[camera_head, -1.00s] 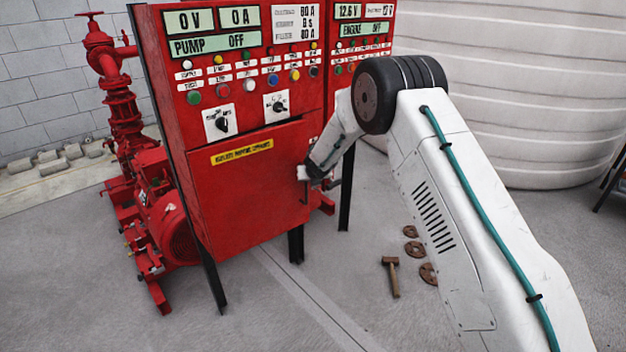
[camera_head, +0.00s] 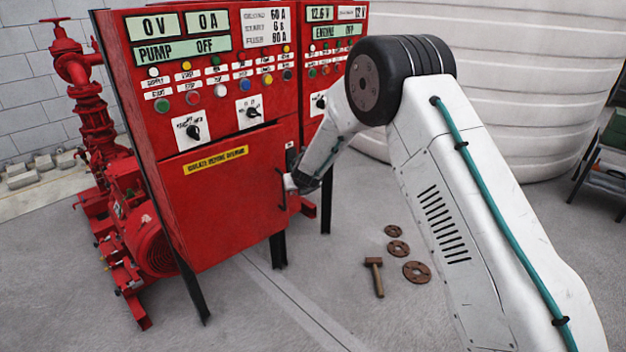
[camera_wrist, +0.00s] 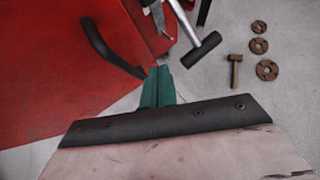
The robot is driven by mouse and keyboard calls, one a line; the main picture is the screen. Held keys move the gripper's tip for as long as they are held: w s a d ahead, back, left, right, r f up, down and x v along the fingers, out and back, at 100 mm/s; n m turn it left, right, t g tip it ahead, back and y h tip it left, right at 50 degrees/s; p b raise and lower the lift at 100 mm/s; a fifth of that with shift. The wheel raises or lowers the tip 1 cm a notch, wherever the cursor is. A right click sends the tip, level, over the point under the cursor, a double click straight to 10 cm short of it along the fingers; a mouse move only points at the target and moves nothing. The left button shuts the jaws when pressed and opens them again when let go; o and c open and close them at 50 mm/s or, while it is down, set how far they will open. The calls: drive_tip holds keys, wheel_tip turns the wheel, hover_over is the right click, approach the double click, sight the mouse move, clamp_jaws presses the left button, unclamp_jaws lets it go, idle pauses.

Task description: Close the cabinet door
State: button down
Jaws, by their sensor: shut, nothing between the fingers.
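The cabinet door (camera_head: 225,205) is the red lower panel of the control cabinet (camera_head: 130,90), with a yellow label near its top. It lies close to the cabinet front; I cannot tell whether it is fully flush. Its dark bar handle (camera_head: 281,190) is near the right edge. In the wrist view the door (camera_wrist: 50,80) fills the left, with the handle (camera_wrist: 105,45) at its upper part. My gripper (camera_head: 293,183) is just right of the handle, partly hidden in the head view. Its teal fingers (camera_wrist: 158,85) are together and empty, beside the handle's lower end. Contact is unclear.
Black cabinet legs (camera_head: 326,200) stand below the cabinet. A hammer (camera_head: 375,277) and rusty flanges (camera_head: 417,271) lie on the floor to the right. A red pump (camera_head: 145,235) stands left, and a large white tank (camera_head: 520,90) behind. The front floor is mostly clear.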

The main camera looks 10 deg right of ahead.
drive_tip(key=s+d+r, duration=0.3)
drive_tip(key=s+r, duration=0.1)
drive_tip(key=r, duration=0.1)
drive_tip(key=s+d+f+m+g, duration=0.1)
drive_tip(key=s+d+f+m, duration=0.1)
drive_tip(key=f, duration=0.3)
drive_tip(key=s+d+f+m+g, duration=0.2)
drive_tip(key=s+f, duration=0.1)
drive_tip(key=f, duration=0.2)
drive_tip(key=s+a+f+m+g+y, duration=0.2)
drive_tip(key=s+a+f+m+y, duration=0.4)
drive_tip(key=m, duration=0.4)
drive_tip(key=w+d+r+m+t+y, duration=0.25)
drive_tip(key=w+r+m+t, duration=0.7)
drive_tip(key=m, duration=0.75)
drive_tip(key=w+a+t, duration=0.2)
drive_tip(key=w+a, duration=0.4)
drive_tip(key=w, duration=0.4)
drive_tip(key=shift+w+a+r, duration=0.15)
drive_tip(key=shift+a+r, duration=0.05)
drive_tip(key=shift+a, duration=0.1)
